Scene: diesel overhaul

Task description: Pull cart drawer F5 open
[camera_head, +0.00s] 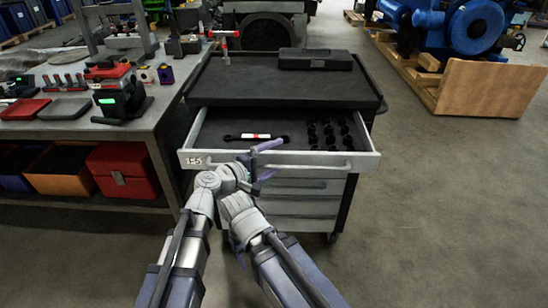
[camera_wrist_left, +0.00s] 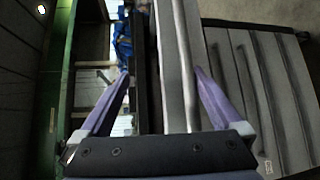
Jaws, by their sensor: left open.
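The top drawer of the grey tool cart (camera_head: 282,88) stands open in the head view. Its pale front (camera_head: 325,159) carries a small label at the left, too small to read surely, and a long bar handle (camera_head: 330,167). My left gripper (camera_head: 264,160) is at the drawer front, left of its middle, with purple fingers. In the left wrist view the fingers (camera_wrist_left: 160,72) are apart, and the handle bar (camera_wrist_left: 186,60) runs between them, nearer the right finger. I cannot tell whether they touch it.
The drawer holds a dark tool with a red-and-white band (camera_head: 256,136) and several black sockets (camera_head: 328,132). A black case (camera_head: 315,59) lies on the cart top. A workbench (camera_head: 150,118) with tools stands close at left. Floor at right (camera_head: 450,200) is clear.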

